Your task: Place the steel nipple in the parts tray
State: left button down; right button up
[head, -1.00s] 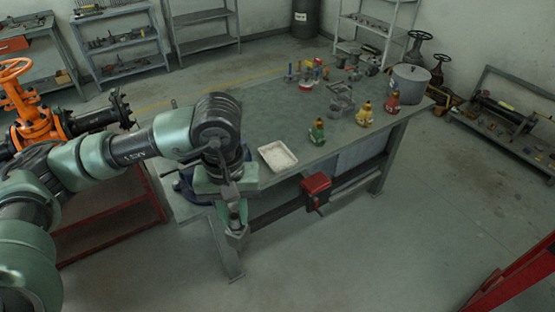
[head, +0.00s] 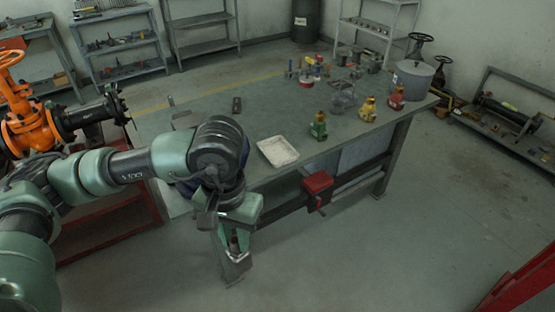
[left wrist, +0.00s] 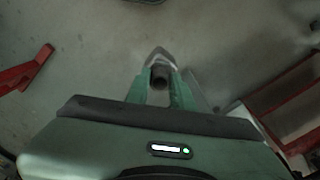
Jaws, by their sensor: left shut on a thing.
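My left gripper (head: 236,258) hangs in front of the workbench's near edge, pointing down over the floor. It is shut on a short dark cylinder, the steel nipple, whose round end shows between the fingertips in the left wrist view (left wrist: 160,76). In the head view the nipple is mostly hidden by the fingers. The white parts tray (head: 278,151) lies flat on the bench top near its front edge, to the right of and beyond my gripper. It looks empty. My right gripper is not in view.
On the workbench (head: 215,110), green, yellow and red valves (head: 319,125) stand right of the tray, with a grey pot (head: 411,80) at the far right. A red vise-like part (head: 317,183) juts from the front edge. An orange valve (head: 28,125) stands left.

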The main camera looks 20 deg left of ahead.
aim_at(278, 154)
jog(key=i+j+z, duration=0.6)
jog(key=i+j, duration=0.35)
